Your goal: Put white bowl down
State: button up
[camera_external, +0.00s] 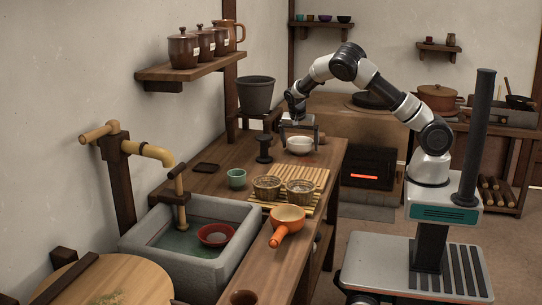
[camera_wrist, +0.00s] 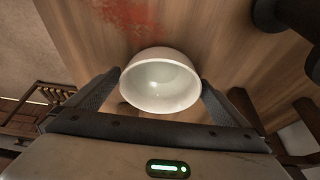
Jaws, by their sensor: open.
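The white bowl (camera_external: 299,146) sits upright on the wooden counter (camera_external: 215,181), near its far end. It also shows in the wrist view (camera_wrist: 161,79), with an empty inside. My gripper (camera_external: 299,138) is just above and around the bowl. In the wrist view, one finger of my gripper (camera_wrist: 160,92) is at each side of the bowl, and the jaws are apart. The fingertips are very close to the bowl's sides; I cannot tell whether they touch it. The bowl's base is hidden.
A dark stand (camera_external: 264,148) is just left of the bowl. A slatted mat (camera_external: 311,177) with two baskets lies nearer the camera, beside a green cup (camera_external: 236,178). An orange-handled pan (camera_external: 287,219) and stone sink (camera_external: 205,270) are nearer still. A reddish stain (camera_wrist: 130,14) marks the counter.

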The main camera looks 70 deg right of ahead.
jog(key=p+v, duration=0.3)
jog(key=v, duration=0.9)
jog(key=s+a+r+n+t+y, duration=0.25)
jog(key=s+a+r+n, duration=0.3)
jog(key=a, duration=0.35)
jog(key=s+a+r+n+t+y, duration=0.1)
jog(key=s+a+r+n+y, duration=0.25)
jog(key=s+a+r, duration=0.35)
jog(key=s+a+r+n+t+h, duration=0.1)
jog(key=s+a+r+n+t, duration=0.1)
jog(key=s+a+n, duration=0.7)
jog(key=s, duration=0.4)
jog(key=shift+s+a+r+h, duration=0.15)
jog(key=shift+a+r+h, duration=0.15)
jog(key=shift+r, duration=0.1)
